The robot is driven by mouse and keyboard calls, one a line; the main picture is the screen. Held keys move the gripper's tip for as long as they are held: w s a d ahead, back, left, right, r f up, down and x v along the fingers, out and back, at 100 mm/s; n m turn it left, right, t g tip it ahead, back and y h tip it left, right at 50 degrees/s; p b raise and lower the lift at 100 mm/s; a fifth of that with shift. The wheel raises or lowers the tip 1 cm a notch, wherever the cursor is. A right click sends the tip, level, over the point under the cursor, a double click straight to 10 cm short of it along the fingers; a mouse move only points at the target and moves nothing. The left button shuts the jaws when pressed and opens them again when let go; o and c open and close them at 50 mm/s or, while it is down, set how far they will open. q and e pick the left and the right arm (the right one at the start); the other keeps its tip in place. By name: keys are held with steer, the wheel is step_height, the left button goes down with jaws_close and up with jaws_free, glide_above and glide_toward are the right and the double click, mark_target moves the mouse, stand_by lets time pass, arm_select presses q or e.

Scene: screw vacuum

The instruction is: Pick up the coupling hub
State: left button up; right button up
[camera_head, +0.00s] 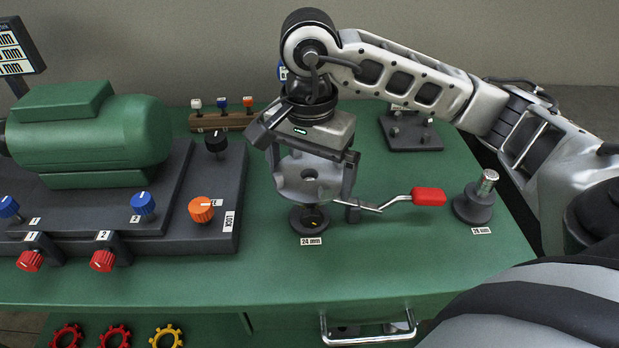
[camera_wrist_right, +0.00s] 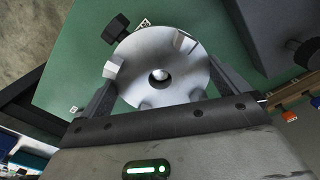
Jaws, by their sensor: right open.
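The coupling hub (camera_head: 300,180) is a light grey metal disc with raised lugs and a central hole. In the head view it sits at or just above the black post base labelled 24 mm (camera_head: 310,221); I cannot tell whether it touches. My right gripper (camera_head: 312,186) points down with its fingers open, one on each side of the hub. In the right wrist view the hub (camera_wrist_right: 180,88) lies between the two fingers (camera_wrist_right: 163,85), and a round pin tip shows in its hole. Whether the fingers touch its rim is unclear. My left gripper is not in view.
A red-handled lever (camera_head: 428,196) reaches close to the right finger. A 28 mm post (camera_head: 474,201) stands at the right. The green motor (camera_head: 90,140) and its dark base with knobs (camera_head: 190,225) fill the left. Green tabletop (camera_head: 390,255) is clear in front.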

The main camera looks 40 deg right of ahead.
steer(key=shift+f, duration=0.5)
steer(key=shift+c, duration=0.3)
steer(key=c, duration=1)
steer(key=shift+r, duration=0.1)
